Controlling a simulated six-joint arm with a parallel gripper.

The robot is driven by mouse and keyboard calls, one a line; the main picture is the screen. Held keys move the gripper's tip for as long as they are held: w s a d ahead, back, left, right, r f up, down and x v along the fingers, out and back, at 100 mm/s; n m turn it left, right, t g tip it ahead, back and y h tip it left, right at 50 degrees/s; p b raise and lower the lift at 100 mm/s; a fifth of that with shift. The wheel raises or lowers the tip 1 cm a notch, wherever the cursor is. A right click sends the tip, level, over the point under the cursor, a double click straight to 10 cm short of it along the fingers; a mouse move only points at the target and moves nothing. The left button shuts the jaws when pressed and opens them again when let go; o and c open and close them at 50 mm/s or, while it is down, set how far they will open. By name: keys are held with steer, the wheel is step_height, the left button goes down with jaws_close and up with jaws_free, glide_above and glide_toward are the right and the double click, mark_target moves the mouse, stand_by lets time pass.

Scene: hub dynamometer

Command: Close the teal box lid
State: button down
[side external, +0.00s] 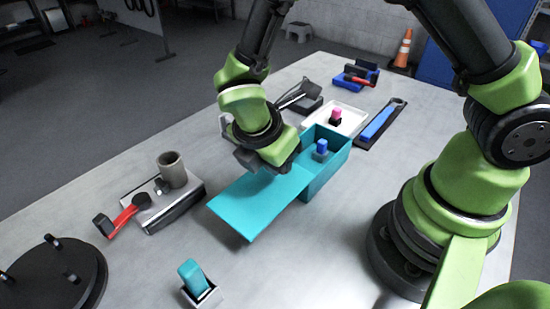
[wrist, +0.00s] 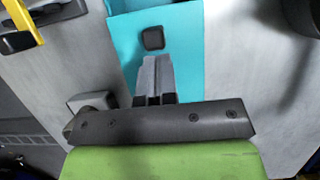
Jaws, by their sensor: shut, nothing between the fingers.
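The teal box (side external: 328,180) stands open at the middle of the table, with a blue piece (side external: 321,149) inside. Its teal lid (side external: 250,207) is folded out toward the front left, away from the box opening. In the wrist view the lid (wrist: 188,50) lies under my gripper (wrist: 156,60), whose fingers are together and empty. A small dark square piece (wrist: 153,38) shows on the lid just beyond the fingertips. In the side view my gripper (side external: 262,165) is over the lid's box-side end. Its fingertips are hidden there, so I cannot tell whether they touch the lid.
A white tray (side external: 346,111) with a pink-and-black piece sits behind the box, beside a blue-handled tool (side external: 382,122). A grey block with a cup (side external: 171,169) and a red-handled tool (side external: 125,216) are at left. A teal piece in a holder (side external: 193,277) stands in front.

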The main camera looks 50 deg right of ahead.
steer(key=shift+d, duration=0.1)
steer(key=d, duration=1.6)
steer(key=shift+a, duration=0.1)
